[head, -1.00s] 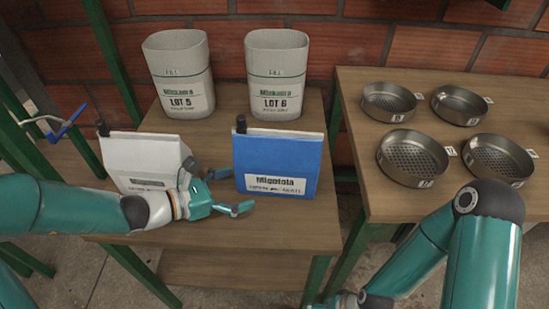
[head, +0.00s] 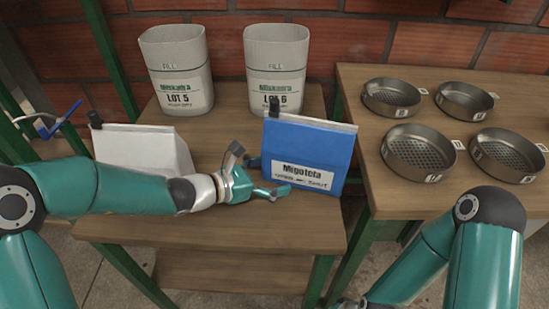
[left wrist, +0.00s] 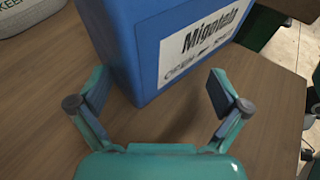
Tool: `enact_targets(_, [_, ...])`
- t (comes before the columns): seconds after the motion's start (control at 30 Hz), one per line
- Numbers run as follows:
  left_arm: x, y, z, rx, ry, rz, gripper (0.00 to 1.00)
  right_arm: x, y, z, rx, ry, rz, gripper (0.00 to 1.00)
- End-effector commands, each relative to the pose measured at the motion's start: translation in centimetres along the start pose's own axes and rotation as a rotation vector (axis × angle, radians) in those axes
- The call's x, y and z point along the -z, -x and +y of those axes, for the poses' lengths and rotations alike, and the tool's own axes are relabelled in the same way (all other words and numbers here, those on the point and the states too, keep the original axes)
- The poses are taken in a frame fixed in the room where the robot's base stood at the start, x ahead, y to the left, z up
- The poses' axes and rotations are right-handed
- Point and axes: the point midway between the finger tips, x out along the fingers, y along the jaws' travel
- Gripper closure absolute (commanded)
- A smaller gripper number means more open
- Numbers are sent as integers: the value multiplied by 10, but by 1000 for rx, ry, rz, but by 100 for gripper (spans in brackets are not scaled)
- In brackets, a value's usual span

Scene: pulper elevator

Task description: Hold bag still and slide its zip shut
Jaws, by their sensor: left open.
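A blue bag (head: 305,150) labelled Migotola stands on the wooden table, turned and leaning slightly in the head view. A dark zip tab (head: 273,106) sits at the left end of its pale top strip. My left gripper (head: 264,175) is open at the bag's lower left. In the left wrist view my gripper (left wrist: 160,92) has its fingers spread, with the lower corner of the blue bag (left wrist: 128,50) just ahead and between them. I cannot tell whether a finger touches the bag. My right arm (head: 440,250) shows at lower right; its gripper is out of view.
A white bag (head: 140,145) with a dark tab stands left, partly behind my left arm. Two bins, LOT 5 (head: 177,75) and LOT 6 (head: 276,72), stand behind. Several metal sieves (head: 418,155) lie on the right table. The front of the middle table (head: 240,230) is clear.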

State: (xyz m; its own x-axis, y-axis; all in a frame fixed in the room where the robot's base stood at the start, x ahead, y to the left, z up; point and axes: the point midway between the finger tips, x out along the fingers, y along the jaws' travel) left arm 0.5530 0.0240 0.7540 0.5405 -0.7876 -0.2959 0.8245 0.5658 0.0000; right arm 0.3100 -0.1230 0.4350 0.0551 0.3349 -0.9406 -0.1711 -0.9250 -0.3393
Motion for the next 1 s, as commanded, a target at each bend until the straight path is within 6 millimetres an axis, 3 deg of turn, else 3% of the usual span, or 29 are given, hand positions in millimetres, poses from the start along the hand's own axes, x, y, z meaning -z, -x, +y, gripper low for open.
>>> enact_targets(0.3, [0,-1,0,0,1,1,2,0,0,0,0,0,0,0])
enact_targets(0.7, [0,-1,0,0,1,1,66,0,0,0,0,0,0,0])
enact_targets(0.8, [0,-1,0,0,1,1,72,0,0,0,0,0,0,0])
enact_targets(0.93, [0,-1,0,1,1,0,73,0,0,0,0,0,0,0])
enact_targets(1.0, [0,-1,-1,1,0,0,73,1,0,0,0,-1,1,12])
